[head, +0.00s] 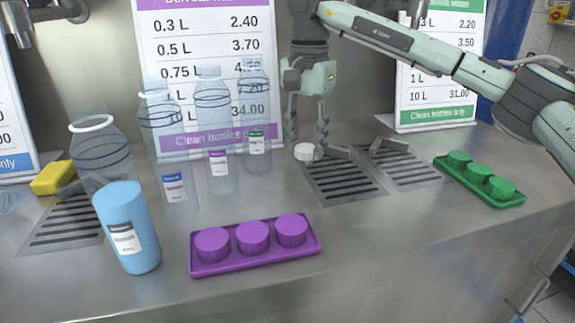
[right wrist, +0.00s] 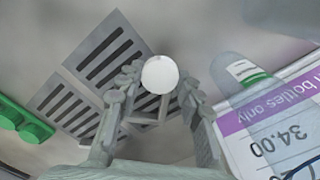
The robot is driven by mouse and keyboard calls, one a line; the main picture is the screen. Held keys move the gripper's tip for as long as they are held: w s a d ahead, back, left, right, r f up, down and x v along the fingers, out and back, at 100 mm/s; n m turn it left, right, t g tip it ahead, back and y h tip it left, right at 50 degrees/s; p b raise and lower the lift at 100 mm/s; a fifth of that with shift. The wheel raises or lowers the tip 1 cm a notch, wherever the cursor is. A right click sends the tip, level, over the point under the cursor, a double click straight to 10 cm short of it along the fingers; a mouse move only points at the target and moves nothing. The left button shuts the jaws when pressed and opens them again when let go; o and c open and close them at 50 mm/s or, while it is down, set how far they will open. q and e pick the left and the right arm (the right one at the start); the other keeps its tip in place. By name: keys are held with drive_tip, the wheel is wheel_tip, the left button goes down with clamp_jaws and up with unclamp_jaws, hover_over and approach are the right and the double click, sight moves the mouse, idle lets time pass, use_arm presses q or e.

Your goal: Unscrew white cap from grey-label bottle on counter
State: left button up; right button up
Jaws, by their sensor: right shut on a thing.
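Clear bottles with a blue label (head: 175,185), a purple label (head: 219,168) and a green label (head: 257,142) stand left of the gripper. I cannot tell which is the grey-label bottle. My left gripper is not in view.
A purple tray (head: 255,260) with round purple caps lies at the front, and a green tray (head: 480,182) with green caps at the right. A large clear bottle (head: 100,150) and a yellow sponge (head: 52,178) are at the left. The front right counter is clear.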

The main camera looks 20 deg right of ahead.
sight(304, 180)
drive_tip(key=shift+f, duration=2.95)
drive_tip(key=o, duration=1.3)
drive_tip(key=shift+r, duration=0.1)
